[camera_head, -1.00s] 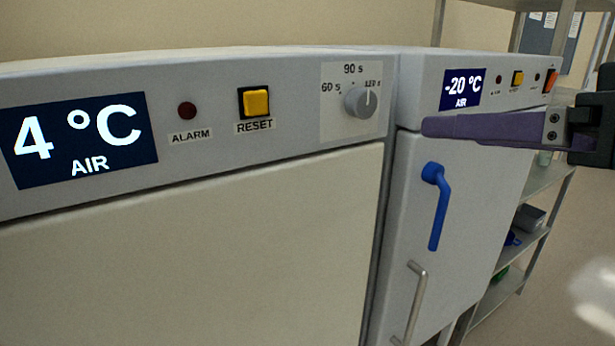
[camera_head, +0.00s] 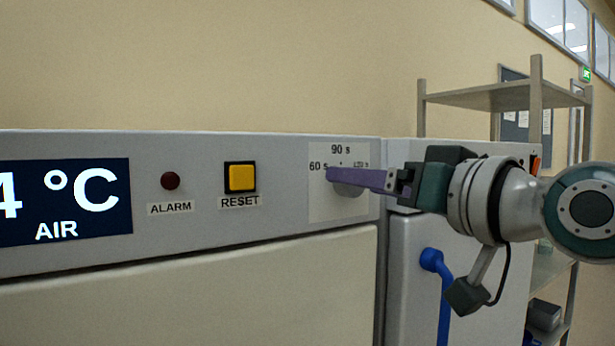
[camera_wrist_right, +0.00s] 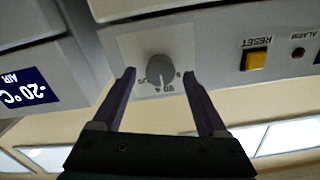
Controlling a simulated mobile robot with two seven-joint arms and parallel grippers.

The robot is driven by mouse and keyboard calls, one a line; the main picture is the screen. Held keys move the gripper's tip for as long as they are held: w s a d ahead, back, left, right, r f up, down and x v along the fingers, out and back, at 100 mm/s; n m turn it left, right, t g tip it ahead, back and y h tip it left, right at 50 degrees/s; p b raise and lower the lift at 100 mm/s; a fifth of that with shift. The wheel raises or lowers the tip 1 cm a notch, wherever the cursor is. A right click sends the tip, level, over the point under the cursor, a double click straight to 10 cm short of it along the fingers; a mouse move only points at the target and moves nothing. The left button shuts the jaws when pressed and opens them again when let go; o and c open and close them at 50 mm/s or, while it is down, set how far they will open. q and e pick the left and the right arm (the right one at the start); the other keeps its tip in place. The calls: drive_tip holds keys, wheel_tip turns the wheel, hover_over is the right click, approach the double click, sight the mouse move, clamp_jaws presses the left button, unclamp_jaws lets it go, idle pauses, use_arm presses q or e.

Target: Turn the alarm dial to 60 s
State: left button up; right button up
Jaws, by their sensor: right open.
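The alarm dial (camera_head: 347,189) is a round grey knob on a pale plate on the front panel of the 4 °C unit. Its plate is marked 60 s, 90 s and 120 s. In the head view a purple finger of my right gripper (camera_head: 331,175) covers its upper part. In the right wrist view, which is upside down, the dial (camera_wrist_right: 160,69) sits between the two spread fingertips of my right gripper (camera_wrist_right: 159,75), with gaps on both sides. Its pale pointer line faces roughly the 90 s side; the exact setting is hard to read. My left gripper is out of view.
Left of the dial are the yellow RESET button (camera_head: 242,178), the red alarm lamp (camera_head: 170,181) and the display (camera_head: 66,203). The -20 °C unit with a blue handle (camera_head: 438,275) stands to the right. A shelf rack (camera_head: 500,97) is behind.

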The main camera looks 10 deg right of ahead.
drive_tip(key=shift+w+a, duration=0.15)
drive_tip(key=shift+w, duration=0.2)
drive_tip(key=shift+c, duration=0.4)
clamp_jaws()
